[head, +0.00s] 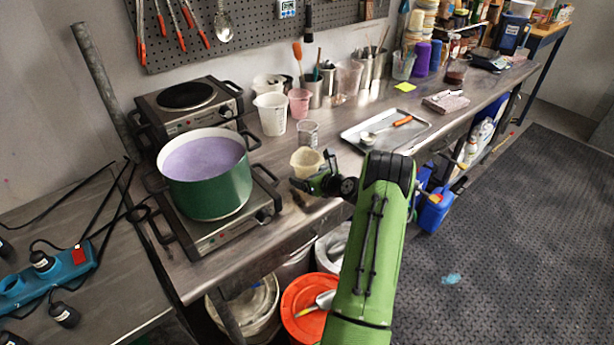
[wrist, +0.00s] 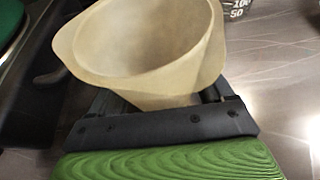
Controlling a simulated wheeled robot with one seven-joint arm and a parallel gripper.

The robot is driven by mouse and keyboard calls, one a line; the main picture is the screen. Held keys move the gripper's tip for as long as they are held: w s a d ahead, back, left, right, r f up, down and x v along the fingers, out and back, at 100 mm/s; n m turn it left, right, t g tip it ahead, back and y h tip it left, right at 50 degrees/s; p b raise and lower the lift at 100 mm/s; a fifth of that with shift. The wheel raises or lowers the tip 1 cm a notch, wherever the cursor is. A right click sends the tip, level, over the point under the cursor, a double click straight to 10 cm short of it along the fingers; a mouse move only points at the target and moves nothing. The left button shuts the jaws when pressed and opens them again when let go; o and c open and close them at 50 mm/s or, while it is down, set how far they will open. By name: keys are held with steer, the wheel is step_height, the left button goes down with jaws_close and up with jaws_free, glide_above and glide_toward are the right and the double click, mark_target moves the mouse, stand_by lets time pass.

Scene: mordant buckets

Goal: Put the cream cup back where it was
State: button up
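The cream cup (head: 306,159) is a small translucent beige beaker with a spout, near the front edge of the bench, right of the green pot. My gripper (head: 318,182) reaches it from the right, its fingers low on either side of the cup. In the wrist view the cup (wrist: 150,50) fills the space ahead of the palm, mouth up and open. Its narrow lower part sits between my dark fingers (wrist: 158,100), which look closed on it. Its base is hidden, so I cannot tell whether it touches the bench.
A green pot of purple liquid (head: 208,195) stands on a hot plate to the left. A clear measuring beaker (head: 308,133), white beaker (head: 271,121) and pink beaker (head: 299,108) stand behind. A metal tray (head: 352,139) with a spoon lies behind right. Buckets stand below the bench.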

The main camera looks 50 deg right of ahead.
steer(key=shift+o, duration=1.4)
steer(key=shift+r, duration=0.3)
steer(key=p+v, duration=0.1)
steer(key=v, duration=1.1)
steer(key=shift+a, duration=0.1)
